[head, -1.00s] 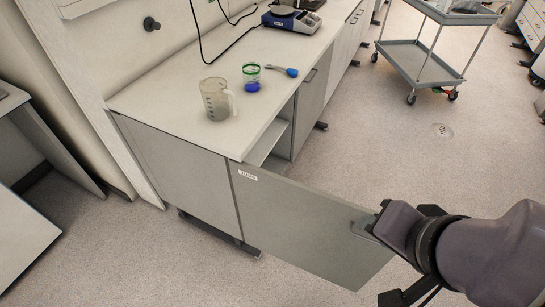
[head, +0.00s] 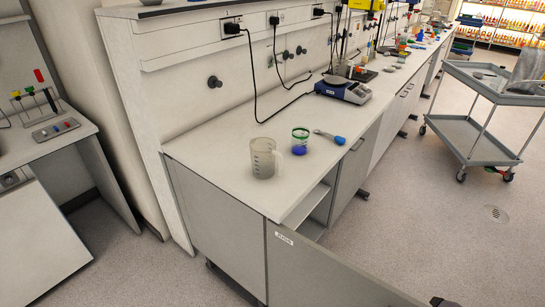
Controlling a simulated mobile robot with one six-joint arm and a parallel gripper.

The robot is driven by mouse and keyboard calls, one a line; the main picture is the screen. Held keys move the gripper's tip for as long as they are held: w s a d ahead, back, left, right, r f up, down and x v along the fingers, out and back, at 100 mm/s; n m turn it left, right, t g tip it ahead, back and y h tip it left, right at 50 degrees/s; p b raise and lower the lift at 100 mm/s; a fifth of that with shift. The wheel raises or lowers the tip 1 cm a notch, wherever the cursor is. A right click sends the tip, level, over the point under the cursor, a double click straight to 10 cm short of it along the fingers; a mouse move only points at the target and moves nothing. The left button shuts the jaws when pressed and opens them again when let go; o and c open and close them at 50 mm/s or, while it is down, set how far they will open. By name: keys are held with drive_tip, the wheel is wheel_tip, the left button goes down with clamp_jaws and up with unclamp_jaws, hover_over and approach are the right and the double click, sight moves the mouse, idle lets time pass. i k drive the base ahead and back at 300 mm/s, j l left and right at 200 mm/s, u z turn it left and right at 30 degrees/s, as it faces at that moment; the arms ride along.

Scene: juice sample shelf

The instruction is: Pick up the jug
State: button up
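The jug (head: 263,158) is a translucent grey-white measuring jug with markings on its side.
A green-rimmed glass with blue contents (head: 300,141) stands close to the jug's right, with a blue-ended spoon (head: 338,139) beyond it. A blue scale (head: 343,90) sits farther back. The cabinet door (head: 330,270) stands open in front. A grey trolley (head: 470,134) is at right.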

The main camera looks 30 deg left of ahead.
sight(263, 152)
drive_tip(key=j, duration=1.7)
drive_tip(key=k+j, duration=0.15)
drive_tip(key=j, duration=1.6)
drive_tip(key=i+l+u, duration=0.15)
drive_tip(key=i+l, duration=0.35)
drive_tip(key=l, duration=0.15)
